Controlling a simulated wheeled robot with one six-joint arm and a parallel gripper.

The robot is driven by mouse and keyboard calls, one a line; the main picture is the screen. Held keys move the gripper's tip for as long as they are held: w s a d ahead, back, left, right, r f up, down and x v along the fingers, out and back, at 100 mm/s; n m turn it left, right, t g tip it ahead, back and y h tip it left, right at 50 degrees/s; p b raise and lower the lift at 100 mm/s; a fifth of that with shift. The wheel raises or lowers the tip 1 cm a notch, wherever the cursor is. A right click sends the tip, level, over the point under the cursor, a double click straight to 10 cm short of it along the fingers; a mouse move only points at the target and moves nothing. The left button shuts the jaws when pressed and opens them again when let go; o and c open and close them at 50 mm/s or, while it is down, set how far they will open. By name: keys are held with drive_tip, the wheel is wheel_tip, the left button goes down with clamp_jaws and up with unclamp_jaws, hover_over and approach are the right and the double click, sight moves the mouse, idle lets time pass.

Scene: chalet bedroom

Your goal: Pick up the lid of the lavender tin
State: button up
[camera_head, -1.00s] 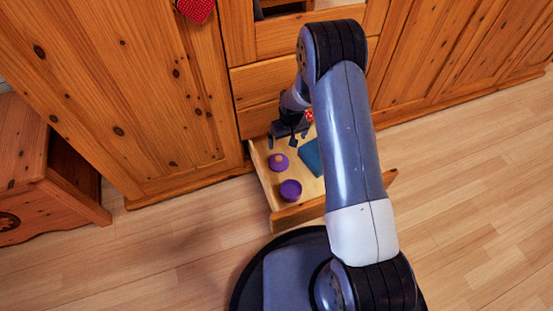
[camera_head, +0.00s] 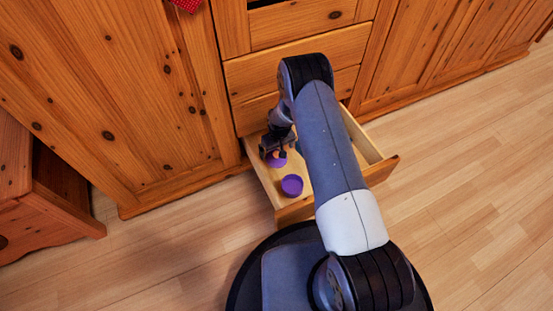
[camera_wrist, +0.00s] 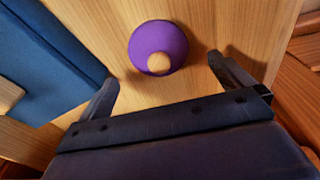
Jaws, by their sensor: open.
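The purple lid (camera_wrist: 150,40) with a round wooden knob lies on the drawer floor. In the wrist view it sits just beyond and between the fingertips of my gripper (camera_wrist: 168,85), which is open and empty. In the head view the lid (camera_head: 276,160) is partly hidden by my gripper (camera_head: 275,152), which is over it. The purple tin (camera_head: 292,185) stands upright and open in the drawer, nearer the front than the lid.
The pulled-out wooden drawer (camera_head: 294,208) has side walls around the lid and tin. The drawer's right part looks clear.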

sight(276, 153)
drive_tip(key=f+b, duration=0.1)
drive_tip(key=f, duration=0.3)
drive_tip(key=shift+w+f+b, duration=0.1)
drive_tip(key=shift+w+b, duration=0.1)
drive_tip(key=shift+b, duration=0.2)
drive_tip(key=c, duration=0.9)
drive_tip(key=shift+r, duration=0.2)
drive_tip(key=shift+c, duration=0.2)
